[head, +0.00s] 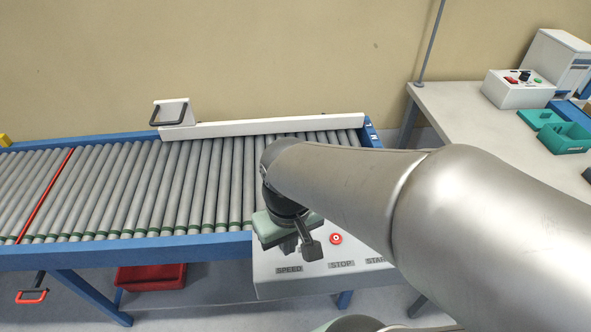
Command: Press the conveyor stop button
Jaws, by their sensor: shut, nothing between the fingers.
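The conveyor control box (300,284) is a pale grey panel at the front edge of the roller conveyor, with printed SPEED, STOP and START labels. A red round stop button (336,239) with a light centre sits on its top, above the STOP label. My gripper (310,252) is over the box, a little left of the red button and pointing down. Its fingers are shut and empty. They look apart from the button, but their height above the panel is hard to judge. My arm comes in from the right and hides the right side of the box, including any start button.
The roller conveyor (130,190) has blue side rails, a red line across its rollers and a white guide (265,127). A red bin (150,277) is below. At right, a table (455,115) holds another button box (518,90) and green trays (565,137).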

